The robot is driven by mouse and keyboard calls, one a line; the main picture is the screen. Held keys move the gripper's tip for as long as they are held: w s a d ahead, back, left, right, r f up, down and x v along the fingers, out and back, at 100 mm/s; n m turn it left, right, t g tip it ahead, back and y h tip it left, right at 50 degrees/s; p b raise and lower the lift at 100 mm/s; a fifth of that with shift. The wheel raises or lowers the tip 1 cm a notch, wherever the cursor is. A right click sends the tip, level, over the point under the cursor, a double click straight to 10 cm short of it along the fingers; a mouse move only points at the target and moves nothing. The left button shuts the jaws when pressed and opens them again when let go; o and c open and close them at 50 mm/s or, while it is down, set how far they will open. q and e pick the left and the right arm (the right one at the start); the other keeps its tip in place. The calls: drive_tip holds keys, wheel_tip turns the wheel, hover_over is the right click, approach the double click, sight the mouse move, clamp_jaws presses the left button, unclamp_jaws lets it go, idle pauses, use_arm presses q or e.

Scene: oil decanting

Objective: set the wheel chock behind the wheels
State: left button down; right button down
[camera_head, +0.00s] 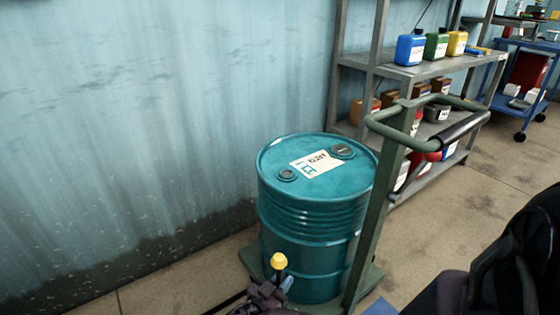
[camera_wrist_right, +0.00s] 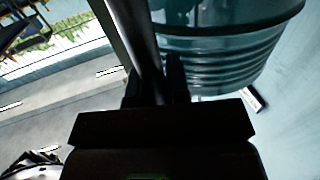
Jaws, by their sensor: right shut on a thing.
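A teal drum (camera_head: 310,215) stands upright on a green trolley (camera_head: 371,205) in the head view; the drum also fills the top of the right wrist view (camera_wrist_right: 225,45). My right gripper (camera_head: 268,292) is at the lower edge of the head view, in front of the drum's base. It is shut on a dark stem with a yellow knob (camera_head: 279,261), which looks like the wheel chock's handle. The chock's body and the trolley wheels are hidden. In the right wrist view, the fingers (camera_wrist_right: 154,88) close around a dark bar. My left gripper is not in view.
A grey shelf (camera_head: 430,70) with several bottles and boxes stands behind the drum. A blue cart (camera_head: 530,60) is at the far right. The pale wall (camera_head: 150,120) is close behind the drum. Floor (camera_head: 440,205) is clear right of the trolley.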

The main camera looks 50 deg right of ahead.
wheel_tip(320, 180, down, 4)
drive_tip(key=shift+w+f+b, duration=0.1)
drive_tip(key=shift+b, duration=0.9)
drive_tip(key=c, duration=1.5)
unclamp_jaws()
drive_tip(key=shift+f, duration=0.1)
drive_tip(key=shift+c, duration=0.2)
drive_tip(key=o, duration=0.4)
drive_tip(key=shift+o, duration=0.2)
